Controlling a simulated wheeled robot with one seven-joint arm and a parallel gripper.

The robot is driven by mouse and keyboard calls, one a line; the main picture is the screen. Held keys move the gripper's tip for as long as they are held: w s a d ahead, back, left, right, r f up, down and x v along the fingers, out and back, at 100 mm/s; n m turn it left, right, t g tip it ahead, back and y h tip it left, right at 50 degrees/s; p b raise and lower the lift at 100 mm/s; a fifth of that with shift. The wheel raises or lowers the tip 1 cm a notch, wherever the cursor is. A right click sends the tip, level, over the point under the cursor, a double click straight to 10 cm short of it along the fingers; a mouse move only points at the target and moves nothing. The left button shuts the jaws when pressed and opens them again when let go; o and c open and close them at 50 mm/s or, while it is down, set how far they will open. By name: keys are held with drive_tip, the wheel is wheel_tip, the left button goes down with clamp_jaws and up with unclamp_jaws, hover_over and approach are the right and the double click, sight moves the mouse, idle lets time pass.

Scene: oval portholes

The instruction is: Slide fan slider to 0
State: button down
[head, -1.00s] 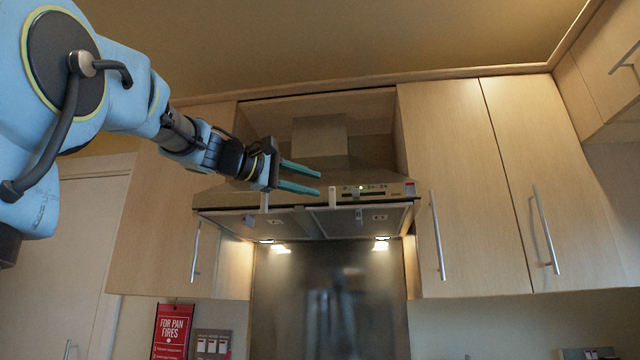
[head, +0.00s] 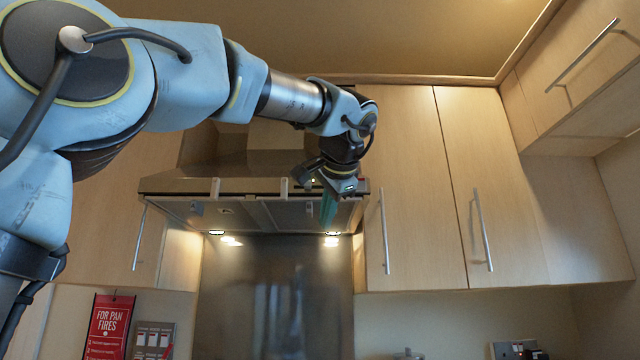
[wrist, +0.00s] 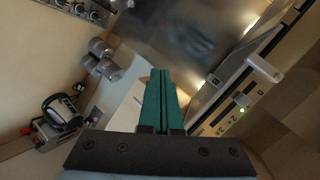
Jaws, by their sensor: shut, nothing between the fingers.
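The range hood (head: 240,186) hangs between the cupboards, with its control strip on the right of its front edge. In the head view my gripper (head: 327,222) is in front of that strip and hides most of it. In the wrist view the control strip (wrist: 225,118) is at the right, with a lit green light, printed marks and a dark slot. My gripper's teal fingers (wrist: 160,80) are together and empty, pointing down, apart from the strip in the wrist view.
A pale tab (wrist: 264,67) juts from the hood's front edge near the strip. Cupboard doors with long handles (head: 384,232) stand right of the hood. A worktop with a kettle (wrist: 62,112) lies below. Open room is in front of the hood.

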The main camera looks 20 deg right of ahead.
drive_tip(key=s+d+r+m+t, duration=0.3)
drive_tip(key=s+r+m+t, duration=0.15)
drive_tip(key=r, duration=0.55)
drive_tip(key=t+p, duration=0.1)
drive_tip(key=p, duration=0.2)
approach(314, 187)
drive_tip(key=w+d, duration=0.3)
drive_tip(key=d, duration=0.2)
drive_tip(key=w+a, duration=0.1)
drive_tip(key=w+a+p, duration=0.1)
drive_tip(key=shift+a+r, duration=0.15)
drive_tip(key=shift+a, duration=0.25)
drive_tip(key=shift+w+a, duration=0.25)
drive_tip(key=shift+a, duration=0.15)
drive_tip(key=shift+w+a+f, duration=0.1)
drive_tip(key=shift+a+f, duration=0.05)
drive_tip(key=shift+f, duration=0.1)
drive_tip(key=a, duration=0.1)
drive_tip(key=w+a+b, duration=0.1)
drive_tip(key=a, duration=0.1)
drive_tip(key=shift+w, duration=0.15)
